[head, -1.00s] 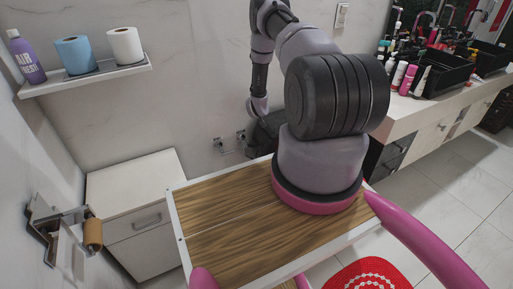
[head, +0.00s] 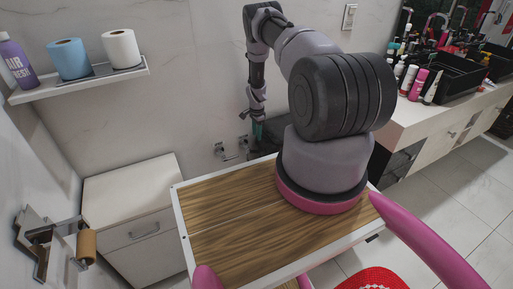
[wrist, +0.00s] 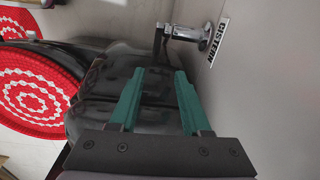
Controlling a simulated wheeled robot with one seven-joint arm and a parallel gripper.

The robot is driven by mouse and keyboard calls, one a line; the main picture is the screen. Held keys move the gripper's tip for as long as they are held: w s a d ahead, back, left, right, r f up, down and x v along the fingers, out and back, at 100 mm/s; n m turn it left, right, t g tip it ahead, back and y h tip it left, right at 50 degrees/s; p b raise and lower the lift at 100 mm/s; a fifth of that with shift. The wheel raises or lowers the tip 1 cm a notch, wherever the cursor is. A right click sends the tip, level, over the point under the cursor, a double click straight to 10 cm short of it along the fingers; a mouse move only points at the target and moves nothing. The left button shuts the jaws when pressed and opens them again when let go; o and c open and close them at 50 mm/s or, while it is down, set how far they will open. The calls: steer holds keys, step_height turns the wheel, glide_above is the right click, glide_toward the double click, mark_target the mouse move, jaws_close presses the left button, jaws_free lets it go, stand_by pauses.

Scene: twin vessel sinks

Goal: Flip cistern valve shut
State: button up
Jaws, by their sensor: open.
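In the wrist view, a metal valve (wrist: 185,34) sticks out from the pale wall beside a label (wrist: 218,40) reading CISTERN. A dark handle part hangs at its outer end. My gripper (wrist: 160,76) has two teal fingers, spread apart with nothing between them. The valve lies just beyond the fingertips, toward the upper right, and appears apart from them. In the head view, my gripper (head: 258,130) is low by the wall, next to two small metal wall fittings (head: 222,152). Which fitting is the cistern valve is too small to tell there.
A glossy black fixture (wrist: 95,85) lies close to the fingers, with red patterned rugs (wrist: 35,100) on the floor beyond. A white cabinet (head: 130,190) and a shelf (head: 85,82) with paper rolls stand left. A sink counter (head: 430,115) is right.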

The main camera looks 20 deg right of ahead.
mark_target(254, 151)
steer(key=shift+m, duration=0.4)
step_height(254, 151, down, 11)
steer(key=shift+s+a, duration=0.1)
steer(key=shift+s, duration=0.05)
jaws_close()
stand_by(1.4)
